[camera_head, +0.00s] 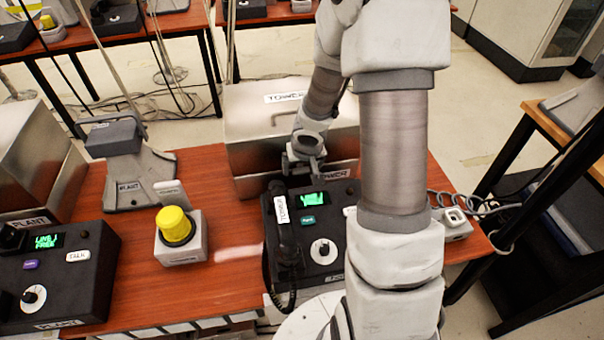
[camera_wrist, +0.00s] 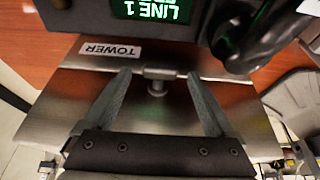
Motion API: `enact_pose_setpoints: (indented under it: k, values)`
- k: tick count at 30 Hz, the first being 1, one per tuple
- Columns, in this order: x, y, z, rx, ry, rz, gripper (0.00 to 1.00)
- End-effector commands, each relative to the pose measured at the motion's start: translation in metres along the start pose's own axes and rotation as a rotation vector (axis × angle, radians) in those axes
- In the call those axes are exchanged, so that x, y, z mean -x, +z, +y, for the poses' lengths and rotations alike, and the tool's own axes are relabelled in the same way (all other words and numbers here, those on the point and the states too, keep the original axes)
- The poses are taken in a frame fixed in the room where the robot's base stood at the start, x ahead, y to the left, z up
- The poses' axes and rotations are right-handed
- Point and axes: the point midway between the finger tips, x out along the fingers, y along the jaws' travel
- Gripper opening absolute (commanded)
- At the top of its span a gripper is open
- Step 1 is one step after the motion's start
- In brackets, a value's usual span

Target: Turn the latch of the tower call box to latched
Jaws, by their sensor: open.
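The tower call box (camera_head: 250,135) is a metal box labelled TOWER, behind a black desk phone. It also shows in the wrist view (camera_wrist: 70,110), with its TOWER label at the upper left. Its latch (camera_wrist: 158,74), a small metal crossbar on a short round stem, sits near the box edge by the phone. My gripper (camera_head: 304,165) is at the front of the box. In the wrist view my gripper (camera_wrist: 159,76) is open, one finger on each side of the latch, with a gap on both sides. In the head view the gripper hides the latch.
The tower phone (camera_head: 327,262), with lit screen and handset, stands close in front of the box. A yellow button on a grey base (camera_head: 181,250) is to the left, beside a PLANT cradle (camera_head: 130,185) and PLANT phone (camera_head: 75,285). Bare red tabletop (camera_head: 225,225) lies between.

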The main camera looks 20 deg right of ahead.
Motion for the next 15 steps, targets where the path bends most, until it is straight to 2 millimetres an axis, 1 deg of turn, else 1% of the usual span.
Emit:
enact_pose_setpoints:
  k: [1,3,12,13,15]
  values:
    - [-0.006,0.001,-0.0001,0.001,0.0,-0.001,0.9]
    - [-0.0085,0.0008,0.0,0.001,0.0,-0.001,0.9]
    - [-0.0093,0.0001,0.0,0.001,0.0,0.0,0.9]
    - [-0.0093,0.0001,0.0,0.001,0.0,0.0,0.88]
    - [-0.0092,0.0001,0.0,0.001,0.0,0.0,0.76]
